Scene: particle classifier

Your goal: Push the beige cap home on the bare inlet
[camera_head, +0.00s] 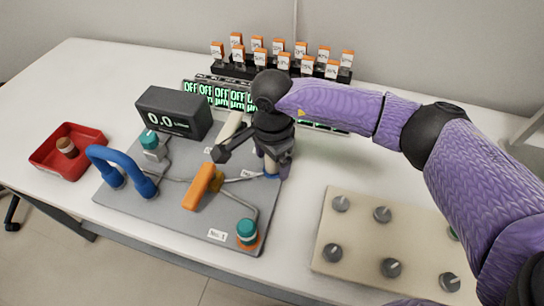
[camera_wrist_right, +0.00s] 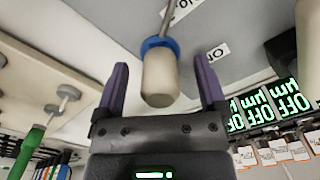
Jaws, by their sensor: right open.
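The beige cap (camera_wrist_right: 160,82) stands at the blue-ringed inlet (camera_wrist_right: 158,45) on the end of a grey tube, shown in the right wrist view. Cap and blue ring appear to meet; I cannot tell how far the cap is on. In the head view the blue ring (camera_head: 271,177) shows just below my right gripper (camera_head: 272,163), and the gripper hides most of the cap. In the wrist view the right gripper (camera_wrist_right: 161,66) is open, with one purple finger on each side of the cap and visible gaps between. My left gripper is not in view.
The grey plate (camera_head: 160,205) carries a blue looped hose (camera_head: 118,160), an orange lever (camera_head: 199,186), a teal-topped fitting (camera_head: 247,230) and a 0.0 display (camera_head: 172,113). A red tray (camera_head: 45,158) is left; a knob board (camera_head: 350,250) is right. OFF displays (camera_head: 222,95) stand behind.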

